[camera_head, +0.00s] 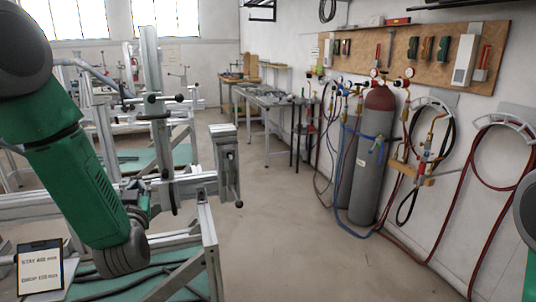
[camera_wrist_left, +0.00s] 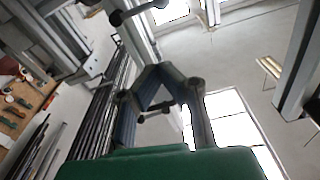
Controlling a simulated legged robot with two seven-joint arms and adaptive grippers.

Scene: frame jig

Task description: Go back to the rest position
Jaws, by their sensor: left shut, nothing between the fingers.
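My left arm comes in from the upper left in the head view and bends at a grey joint low in the picture. My left gripper (camera_head: 141,192) is partly hidden there, close to the metal frame jig (camera_head: 185,187). In the left wrist view, the two dark fingers of the left gripper (camera_wrist_left: 160,72) angle together; it is shut and empty. Grey frame posts show beyond it. I cannot tell whether it touches the jig. Only a sliver of my right arm shows at the right edge of the head view; its gripper is out of view.
A small sign (camera_head: 40,268) stands at the lower left. Gas cylinders (camera_head: 372,160) with hoses stand by the right wall under a wooden tool board (camera_head: 425,50). Workbenches (camera_head: 265,98) line the back. The floor (camera_head: 290,240) in the middle is clear.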

